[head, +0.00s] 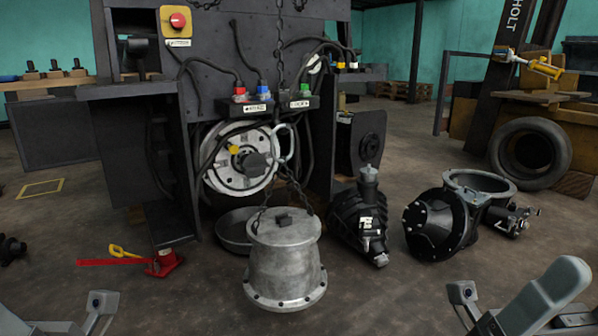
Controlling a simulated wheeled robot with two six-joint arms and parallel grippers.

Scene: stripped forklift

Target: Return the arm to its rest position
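Only pieces of my own two arms show, low at the bottom edge. A grey part of my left arm shows at the bottom left, and grey links of my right arm rise at the bottom right. The fingers of both grippers are outside the picture. A grey flanged metal housing (285,262) hangs on chains (279,75) in front of the forklift (270,40), apart from both arms. Whether it touches the floor is hard to tell.
A dark pan (233,232) lies behind the housing. A black motor (362,222) and a round black-faced unit (432,225) stand to the right. A red jack (163,264) is on the left floor. A tyre (530,153) stands at the back right.

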